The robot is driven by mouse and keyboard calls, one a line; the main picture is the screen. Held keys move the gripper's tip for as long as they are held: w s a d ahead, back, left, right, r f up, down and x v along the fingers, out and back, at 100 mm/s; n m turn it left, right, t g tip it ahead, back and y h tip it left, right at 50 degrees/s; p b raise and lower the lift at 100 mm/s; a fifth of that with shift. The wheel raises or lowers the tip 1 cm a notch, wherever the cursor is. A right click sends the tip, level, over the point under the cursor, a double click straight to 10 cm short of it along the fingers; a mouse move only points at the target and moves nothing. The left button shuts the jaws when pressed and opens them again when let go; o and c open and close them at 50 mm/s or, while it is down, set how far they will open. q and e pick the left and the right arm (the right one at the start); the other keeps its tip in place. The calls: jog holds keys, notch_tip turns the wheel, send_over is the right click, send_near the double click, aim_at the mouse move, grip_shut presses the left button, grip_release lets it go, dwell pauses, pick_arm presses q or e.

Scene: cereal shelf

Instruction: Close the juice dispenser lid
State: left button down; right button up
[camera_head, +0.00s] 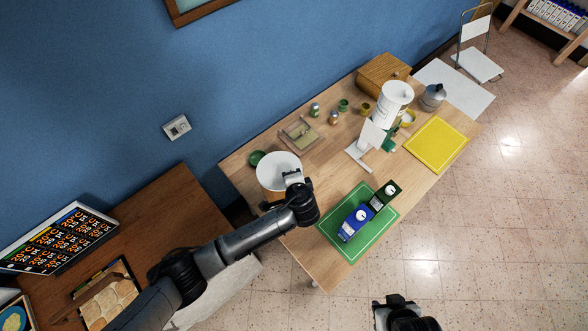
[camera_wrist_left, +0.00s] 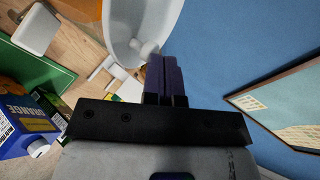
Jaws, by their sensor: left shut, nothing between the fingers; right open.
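The juice dispenser shows as a large white round piece (camera_head: 272,165) at the table's left end; I cannot tell from above how far its lid is open. In the left wrist view its white curved part (camera_wrist_left: 125,22) with a small white knob fills the top, with orange beside it. My left gripper (camera_wrist_left: 161,62) is shut and empty, its dark fingers close to the white rim and knob; contact is unclear. In the head view my left wrist covers the dispenser's right side. My right gripper (camera_head: 394,302) is open at the bottom, over the floor, away from the table.
A blue carton (camera_head: 356,222) and a dark carton (camera_head: 385,194) are on a green mat (camera_head: 338,248). A white cylinder (camera_head: 393,98), a yellow mat (camera_head: 436,145), a wooden box (camera_head: 383,72) and small jars are farther right. The blue wall is behind.

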pick_arm(q)
jog(key=shift+s+d+f, duration=0.1)
jog(key=shift+s+f, duration=0.05)
jog(key=shift+f, duration=0.4)
